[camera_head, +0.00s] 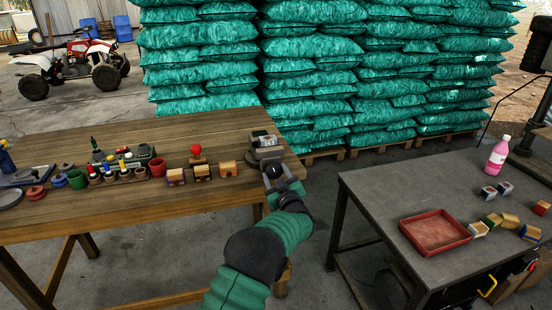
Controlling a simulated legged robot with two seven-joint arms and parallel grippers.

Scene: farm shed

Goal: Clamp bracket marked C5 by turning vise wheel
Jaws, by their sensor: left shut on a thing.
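The vise (258,155) is a small grey block at the right end of the wooden table. A light grey bracket (266,141) with a small marked label sits at the top of the vise; the label is too small to read surely. The vise wheel (274,170) is a dark round part on the near side, partly hidden by my gripper. My left gripper (277,177), at the end of the green-sleeved arm, is shut on the vise wheel. I cannot tell how tightly the jaws hold the bracket. My right gripper is out of view.
The wooden table (120,210) holds wooden blocks (202,172), pots and a red ball (196,149) left of the vise. A grey table (375,205) at right carries a red tray (435,232), blocks and a pink bottle (497,155). Green sacks (310,75) stand behind.

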